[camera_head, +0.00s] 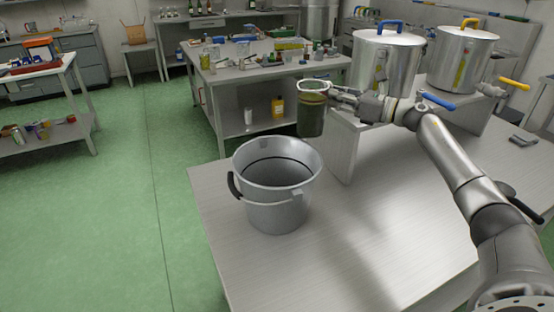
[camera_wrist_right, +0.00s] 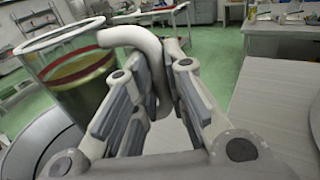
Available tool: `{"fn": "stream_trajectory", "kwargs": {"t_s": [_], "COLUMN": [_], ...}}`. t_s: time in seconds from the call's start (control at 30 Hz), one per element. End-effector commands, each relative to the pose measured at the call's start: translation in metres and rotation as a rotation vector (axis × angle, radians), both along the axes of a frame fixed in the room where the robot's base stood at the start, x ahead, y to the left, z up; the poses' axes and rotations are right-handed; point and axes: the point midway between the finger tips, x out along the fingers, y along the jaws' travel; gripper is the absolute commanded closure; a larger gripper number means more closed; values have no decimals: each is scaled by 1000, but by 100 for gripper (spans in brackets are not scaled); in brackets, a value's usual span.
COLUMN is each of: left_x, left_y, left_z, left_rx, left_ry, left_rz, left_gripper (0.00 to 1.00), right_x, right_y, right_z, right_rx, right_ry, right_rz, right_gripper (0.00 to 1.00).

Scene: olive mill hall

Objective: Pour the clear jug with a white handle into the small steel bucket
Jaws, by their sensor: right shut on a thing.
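The clear jug (camera_head: 312,112) holds dark green-brown liquid with a reddish rim line at its surface. It looks upright, held in the air above and slightly right of the steel bucket's back rim. My right gripper (camera_head: 337,97) is shut on the jug's white handle (camera_wrist_right: 135,40); the jug body (camera_wrist_right: 78,78) shows at the left of the right wrist view. The small steel bucket (camera_head: 277,212) stands upright on the near table, with a black grip on its left side. Its rim also shows at the left in the right wrist view (camera_wrist_right: 35,140). My left gripper is not in view.
The steel table (camera_head: 370,225) is clear in front and right of the bucket. A raised stand (camera_head: 343,150) behind carries two large lidded pots (camera_head: 385,65) (camera_head: 460,58) with blue and yellow handles. A cluttered workbench (camera_head: 225,75) stands beyond, across the green floor.

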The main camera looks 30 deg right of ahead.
Motion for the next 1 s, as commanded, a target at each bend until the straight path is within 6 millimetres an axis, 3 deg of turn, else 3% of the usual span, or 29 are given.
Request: {"fn": "stream_trajectory", "kwargs": {"t_s": [0.87,1.0], "left_x": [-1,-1], "left_y": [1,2], "left_z": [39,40], "left_rx": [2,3], "left_ry": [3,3], "left_rz": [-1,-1], "left_gripper": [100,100], "right_x": [-8,-10], "right_y": [23,30], "right_z": [48,47], "right_rx": [-335,-401], "right_ry": [-116,-137], "right_rz": [0,0], "right_gripper": [100,100]}}
